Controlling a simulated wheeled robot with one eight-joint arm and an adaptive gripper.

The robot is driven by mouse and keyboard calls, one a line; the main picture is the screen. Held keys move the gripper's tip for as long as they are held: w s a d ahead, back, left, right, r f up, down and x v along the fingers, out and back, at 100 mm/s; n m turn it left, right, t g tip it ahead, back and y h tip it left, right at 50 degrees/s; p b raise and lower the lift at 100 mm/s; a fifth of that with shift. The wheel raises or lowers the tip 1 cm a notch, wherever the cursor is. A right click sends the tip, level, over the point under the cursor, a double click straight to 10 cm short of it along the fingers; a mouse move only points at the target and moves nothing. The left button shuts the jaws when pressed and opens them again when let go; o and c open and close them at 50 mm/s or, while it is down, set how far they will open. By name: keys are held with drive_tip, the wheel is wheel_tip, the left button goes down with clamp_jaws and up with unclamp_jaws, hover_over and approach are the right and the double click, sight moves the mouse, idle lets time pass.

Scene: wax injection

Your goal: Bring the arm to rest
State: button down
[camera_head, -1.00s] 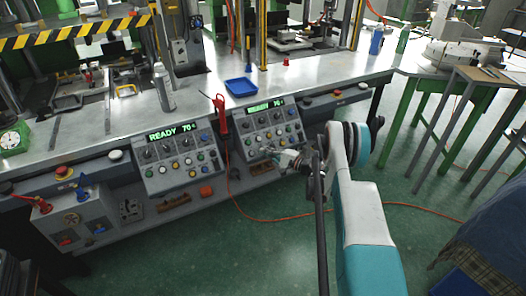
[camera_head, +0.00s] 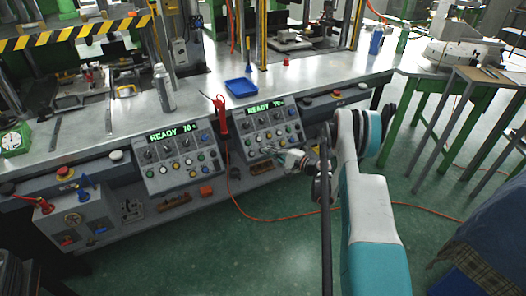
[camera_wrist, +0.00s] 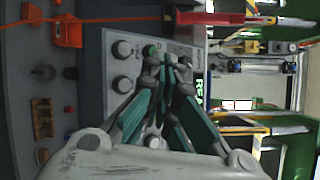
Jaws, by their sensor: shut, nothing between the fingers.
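My gripper (camera_head: 270,150) is in front of the right control panel (camera_head: 264,127), which has knobs, coloured buttons and a lit green display. Whether the fingertips touch the panel I cannot tell. My arm reaches in from the lower right of the head view, apart from the tables.
The left control panel (camera_head: 182,152) reads READY 70. A red-handled tool (camera_head: 221,115), a blue tray (camera_head: 241,87) and a grey bottle (camera_head: 164,88) are near it. An orange cable (camera_head: 290,216) runs over the green floor. Green-legged tables stand at right.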

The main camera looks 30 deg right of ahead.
idle(0.4)
drive_tip(key=s+a+r+n+g+h, duration=0.1)
drive_tip(key=a+r+n+g, duration=0.2)
drive_tip(key=a+r, duration=0.6)
drive_tip(key=s+a+r+n+g, duration=0.1)
drive_tip(key=a+r+n+g, duration=0.1)
drive_tip(key=a+r, duration=0.75)
drive_tip(key=s+a+r+n+g+h, duration=0.1)
drive_tip(key=s+a+r+n+g, duration=0.2)
drive_tip(key=s+r, duration=0.5)
drive_tip(key=s+a+r+n+h, duration=0.2)
drive_tip(key=s+a+r, duration=0.15)
drive_tip(key=s, duration=0.55)
drive_tip(key=s+a+r+n+h, duration=0.1)
drive_tip(key=s+a+r+n, duration=0.2)
drive_tip(key=s, duration=0.5)
drive_tip(key=s+d+f+n+h, duration=0.1)
drive_tip(key=s+d+f+h, duration=0.1)
drive_tip(key=s, duration=0.5)
drive_tip(key=s+d+f+h, duration=0.1)
drive_tip(key=s+d, duration=0.2)
drive_tip(key=s, duration=0.4)
drive_tip(key=shift+s+d+f+n+h, duration=0.15)
drive_tip(key=shift+s+f+n+h, duration=0.2)
drive_tip(key=shift+n+h, duration=0.05)
